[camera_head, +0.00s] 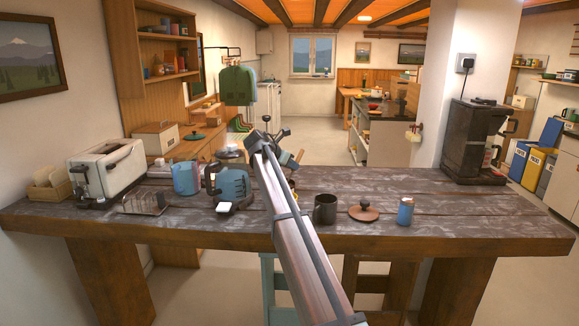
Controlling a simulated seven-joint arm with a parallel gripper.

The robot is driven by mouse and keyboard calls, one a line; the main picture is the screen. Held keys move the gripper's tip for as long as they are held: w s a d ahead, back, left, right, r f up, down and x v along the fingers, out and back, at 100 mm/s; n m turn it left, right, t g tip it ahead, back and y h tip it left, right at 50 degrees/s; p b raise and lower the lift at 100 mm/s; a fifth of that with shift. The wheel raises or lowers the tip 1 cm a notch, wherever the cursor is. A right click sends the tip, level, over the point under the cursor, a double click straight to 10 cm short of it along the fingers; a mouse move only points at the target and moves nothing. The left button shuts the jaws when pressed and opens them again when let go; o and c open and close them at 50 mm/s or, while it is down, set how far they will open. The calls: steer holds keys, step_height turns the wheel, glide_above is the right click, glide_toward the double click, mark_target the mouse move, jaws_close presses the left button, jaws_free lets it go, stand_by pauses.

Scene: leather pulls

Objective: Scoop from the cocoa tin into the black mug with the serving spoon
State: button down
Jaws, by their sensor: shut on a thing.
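The black mug (325,209) stands upright on the worn wooden table, just right of my arm. My arm rises from the bottom middle and covers the table's centre. My gripper (291,160) shows only in part behind the arm, over the back of the table and behind the mug. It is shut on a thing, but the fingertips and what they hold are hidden. I cannot make out the serving spoon. I cannot identify the cocoa tin for sure. A light blue container (186,178) stands at the back left, and a small blue can (405,211) stands at the front right.
A brown knobbed lid (364,212) lies between mug and can. A toaster (109,172), a wire rack (143,203) and a blue-grey appliance (231,187) fill the left side. A black coffee machine (474,143) stands at the far right. The table (459,212) before it is clear.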

steer(key=shift+s+a, duration=0.1)
steer(key=shift+s+a, duration=0.4)
steer(key=shift+s, duration=0.1)
steer(key=shift+w, duration=0.1)
steer(key=shift+w+d, duration=0.45)
steer(key=shift+s+a, duration=0.1)
steer(key=shift+s+a, duration=0.25)
steer(key=shift+s, duration=0.05)
